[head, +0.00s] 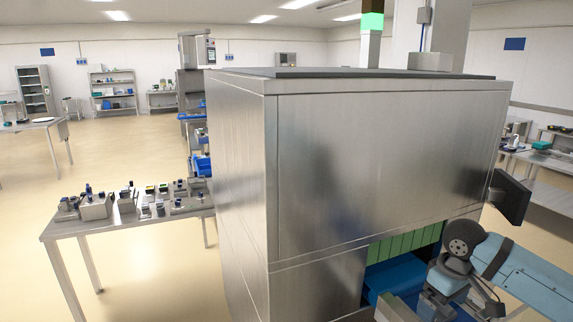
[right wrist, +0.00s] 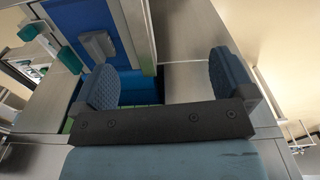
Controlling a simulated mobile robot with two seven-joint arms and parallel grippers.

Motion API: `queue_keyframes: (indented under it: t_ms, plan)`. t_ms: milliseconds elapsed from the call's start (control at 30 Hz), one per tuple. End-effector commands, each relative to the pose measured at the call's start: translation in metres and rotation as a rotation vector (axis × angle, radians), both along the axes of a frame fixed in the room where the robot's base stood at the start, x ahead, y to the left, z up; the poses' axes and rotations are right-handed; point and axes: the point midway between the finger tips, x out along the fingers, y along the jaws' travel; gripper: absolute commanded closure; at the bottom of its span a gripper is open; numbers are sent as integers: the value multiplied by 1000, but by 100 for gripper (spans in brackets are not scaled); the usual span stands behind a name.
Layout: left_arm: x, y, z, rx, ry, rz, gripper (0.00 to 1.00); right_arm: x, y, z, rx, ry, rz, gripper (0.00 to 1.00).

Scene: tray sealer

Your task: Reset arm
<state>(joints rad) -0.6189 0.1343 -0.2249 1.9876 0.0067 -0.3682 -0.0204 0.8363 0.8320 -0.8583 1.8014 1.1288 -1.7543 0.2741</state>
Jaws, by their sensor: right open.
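My right arm comes in from the lower right of the head view, beside the front of the large steel tray sealer (head: 380,165). Its gripper end is low at the machine's opening and mostly hidden behind the arm links. In the right wrist view my right gripper (right wrist: 168,80) is open, its two blue ribbed finger pads wide apart with nothing between them. Behind the fingers are a steel surface and the blue inside of the machine (right wrist: 140,88). My left gripper is not in view.
Green strips (head: 405,243) hang over the machine's opening, with a blue surface (head: 393,280) below. A dark panel (head: 509,197) juts out at the machine's right. A steel table (head: 150,222) with several small metal parts stands left. Open floor lies farther left.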

Motion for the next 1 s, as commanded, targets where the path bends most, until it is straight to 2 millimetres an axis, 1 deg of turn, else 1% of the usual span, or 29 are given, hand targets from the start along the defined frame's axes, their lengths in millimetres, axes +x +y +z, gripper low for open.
queue_keyframes:
  t_ms: [33,167,267,300,367,400,533,600,733,800,1000]
  plan:
    - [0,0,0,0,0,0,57,-8,13,-13,11,-2,23,0]
    - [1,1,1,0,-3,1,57,-28,43,-40,39,-27,78,0]
    - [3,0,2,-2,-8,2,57,-49,70,-63,72,-55,117,0]
    - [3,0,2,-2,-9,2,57,-60,81,-72,88,-68,129,0]
    - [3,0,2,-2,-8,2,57,-76,97,-84,117,-91,143,0]
    - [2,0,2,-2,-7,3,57,-88,106,-92,135,-107,147,0]
    - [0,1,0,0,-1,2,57,-126,129,-110,189,-161,130,0]
    - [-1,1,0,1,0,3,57,-147,135,-117,211,-188,106,0]
    - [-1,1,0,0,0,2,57,-185,136,-127,231,-233,30,0]
    - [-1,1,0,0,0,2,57,-206,131,-131,226,-252,-21,0]
    - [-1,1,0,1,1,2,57,-254,106,-136,175,-280,-154,0]
